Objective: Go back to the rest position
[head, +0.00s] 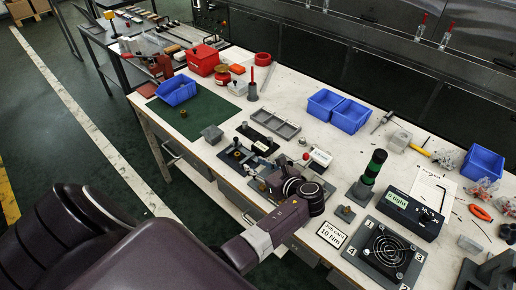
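My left arm comes in from the lower left and ends over the front middle of the white workbench (290,100). My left gripper (272,181) is just beyond the dark round wrist, low over a grey fixture plate (235,158). The wrist and the small parts there crowd the view, so its fingers are not clear, and I cannot tell whether it holds anything. I cannot make out my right gripper.
Blue bins (177,90) stand on the bench, with a red box (203,60) at the far left. Floor left of the bench is clear.

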